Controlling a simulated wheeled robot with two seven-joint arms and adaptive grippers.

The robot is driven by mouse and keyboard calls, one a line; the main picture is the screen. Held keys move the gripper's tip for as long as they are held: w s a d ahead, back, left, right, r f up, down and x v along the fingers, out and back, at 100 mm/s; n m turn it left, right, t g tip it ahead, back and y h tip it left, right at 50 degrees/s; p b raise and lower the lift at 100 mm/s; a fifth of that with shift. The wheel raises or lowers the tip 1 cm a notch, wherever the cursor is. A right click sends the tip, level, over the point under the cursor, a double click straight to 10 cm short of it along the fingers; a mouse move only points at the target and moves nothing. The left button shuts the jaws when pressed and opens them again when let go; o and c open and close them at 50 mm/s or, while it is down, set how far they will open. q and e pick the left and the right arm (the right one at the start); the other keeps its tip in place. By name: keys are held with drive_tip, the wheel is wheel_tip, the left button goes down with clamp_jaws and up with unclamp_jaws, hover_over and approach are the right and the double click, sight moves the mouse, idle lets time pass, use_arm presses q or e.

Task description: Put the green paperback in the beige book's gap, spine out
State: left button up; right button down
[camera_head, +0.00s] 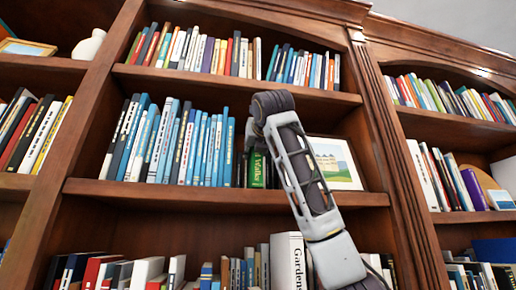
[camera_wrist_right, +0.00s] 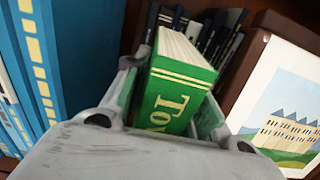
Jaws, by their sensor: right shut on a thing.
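The green paperback (camera_head: 257,170) is on the middle shelf, right of the blue books, its lettered green spine facing out. In the right wrist view the green paperback (camera_wrist_right: 178,100) stands between the two fingers of my right gripper (camera_wrist_right: 170,108), with its pale page edges on top. The gripper is shut on it. In the head view my right arm hides most of the gripper (camera_head: 254,150) and part of the book. I cannot pick out a beige book or its gap. My left gripper is out of view.
A row of blue and white books (camera_head: 170,140) stands left of the green paperback; blue books (camera_wrist_right: 50,65) are close by in the wrist view. A framed picture (camera_head: 333,163) stands close on the right. Dark books (camera_wrist_right: 215,35) are behind. Shelves above and below hold more books.

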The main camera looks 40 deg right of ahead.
drive_tip(key=shift+w+f, duration=0.15)
drive_tip(key=shift+f, duration=0.1)
idle(0.3)
drive_tip(key=shift+w, duration=0.2)
drive_tip(key=shift+s+f, duration=0.1)
drive_tip(key=shift+f, duration=0.1)
idle(0.5)
drive_tip(key=c, duration=1.1)
unclamp_jaws()
